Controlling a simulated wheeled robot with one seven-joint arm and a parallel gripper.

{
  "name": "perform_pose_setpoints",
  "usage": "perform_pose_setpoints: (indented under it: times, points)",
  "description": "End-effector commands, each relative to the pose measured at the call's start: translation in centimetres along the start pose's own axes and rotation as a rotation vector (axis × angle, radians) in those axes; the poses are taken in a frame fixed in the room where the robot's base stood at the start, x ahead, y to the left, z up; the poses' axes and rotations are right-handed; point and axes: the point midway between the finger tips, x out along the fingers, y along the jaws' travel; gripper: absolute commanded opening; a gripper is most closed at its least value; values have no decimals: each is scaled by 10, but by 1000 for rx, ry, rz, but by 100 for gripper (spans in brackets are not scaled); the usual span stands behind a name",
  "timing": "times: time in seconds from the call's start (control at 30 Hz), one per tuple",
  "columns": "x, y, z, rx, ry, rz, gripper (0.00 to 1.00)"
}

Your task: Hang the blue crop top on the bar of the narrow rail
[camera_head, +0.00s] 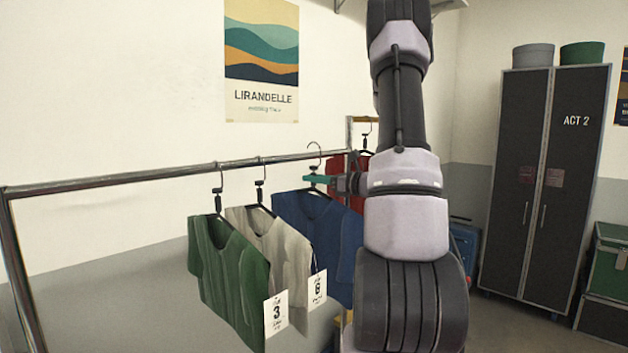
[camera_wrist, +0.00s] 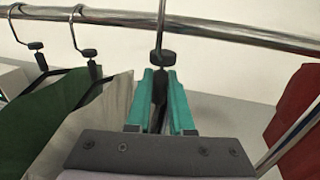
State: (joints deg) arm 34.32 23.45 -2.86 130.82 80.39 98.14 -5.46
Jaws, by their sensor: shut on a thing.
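The blue crop top (camera_head: 305,215) hangs on a dark hanger, to the right of the grey top. My gripper (camera_head: 310,179), with teal fingers, is shut on the neck of this hanger just below the chrome rail's bar (camera_head: 130,179). In the wrist view, my gripper (camera_wrist: 160,78) grips below the black swivel (camera_wrist: 162,57), and the hook stem rises in front of the bar (camera_wrist: 220,31). The hook (camera_head: 314,150) is at bar height in the head view; I cannot tell whether it rests on the bar.
A green top (camera_head: 225,265) and a grey top (camera_head: 270,238) hang on the bar to the left, with number tags. A red garment (camera_head: 345,185) hangs on a brass-coloured rail (camera_head: 350,132) behind. A dark cabinet (camera_head: 540,180) and green trunk (camera_head: 610,258) stand at right.

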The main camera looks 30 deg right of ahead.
Motion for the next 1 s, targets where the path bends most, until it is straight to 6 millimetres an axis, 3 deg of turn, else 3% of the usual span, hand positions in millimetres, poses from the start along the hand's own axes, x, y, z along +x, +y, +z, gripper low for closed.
perform_pose_setpoints:
  times: [0.53, 0.8, 1.0]
  points:
    - [0, 0, 0, 0, -1, 0, 0]
    - [8, 14, 0, -1, 4, 2, 0]
    - [12, 13, 0, -2, 3, 1, 0]
